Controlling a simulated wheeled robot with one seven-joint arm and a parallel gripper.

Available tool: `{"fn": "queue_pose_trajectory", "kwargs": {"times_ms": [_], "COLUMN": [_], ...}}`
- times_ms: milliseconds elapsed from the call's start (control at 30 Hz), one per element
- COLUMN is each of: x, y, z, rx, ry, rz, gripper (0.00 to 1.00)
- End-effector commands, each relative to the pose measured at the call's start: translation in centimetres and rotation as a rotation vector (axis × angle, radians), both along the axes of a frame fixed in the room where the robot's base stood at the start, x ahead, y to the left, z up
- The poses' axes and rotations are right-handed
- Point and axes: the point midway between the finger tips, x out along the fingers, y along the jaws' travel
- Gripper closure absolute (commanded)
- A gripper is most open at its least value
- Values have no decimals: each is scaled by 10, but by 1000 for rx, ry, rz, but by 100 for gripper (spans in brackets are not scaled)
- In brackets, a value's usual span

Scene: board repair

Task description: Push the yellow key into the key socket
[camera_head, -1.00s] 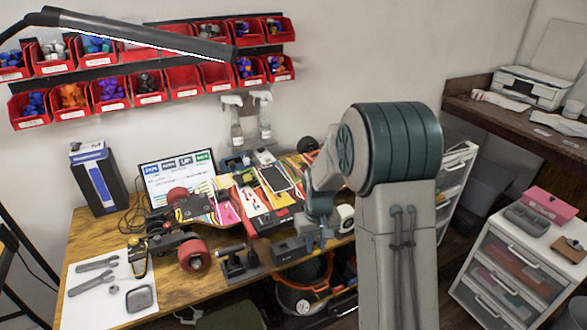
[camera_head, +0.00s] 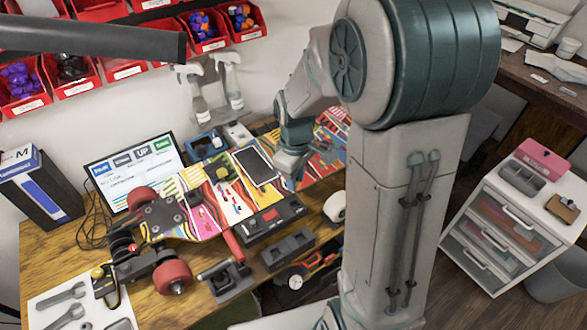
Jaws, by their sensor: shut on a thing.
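My gripper (camera_head: 291,180) points down over the right part of the colourful skateboard deck (camera_head: 325,150), just right of the black phone-like slab (camera_head: 255,166). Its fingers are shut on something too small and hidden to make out. I cannot see the yellow key clearly. I cannot tell for sure which part is the key socket. A black box with a red display (camera_head: 271,217) lies at the near side of the deck, below and left of my gripper. A dark grey block with recesses (camera_head: 287,249) sits in front of it.
The board's red wheels (camera_head: 172,276) and truck are at the left on the wooden table (camera_head: 55,255). A screen (camera_head: 130,170) stands behind. A white roll (camera_head: 335,207) is near the table's right edge. A dark lamp arm (camera_head: 90,38) crosses the upper left.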

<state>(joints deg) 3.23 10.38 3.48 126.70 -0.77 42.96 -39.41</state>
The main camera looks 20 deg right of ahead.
Motion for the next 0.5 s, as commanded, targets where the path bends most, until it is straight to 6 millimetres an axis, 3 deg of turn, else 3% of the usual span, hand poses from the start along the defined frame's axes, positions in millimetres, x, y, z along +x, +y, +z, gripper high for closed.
{"fn": "queue_pose_trajectory", "kwargs": {"times_ms": [500], "x": [0], "y": [-1], "z": [-45], "rx": [0], "ry": [0], "rz": [-3], "gripper": [100]}}
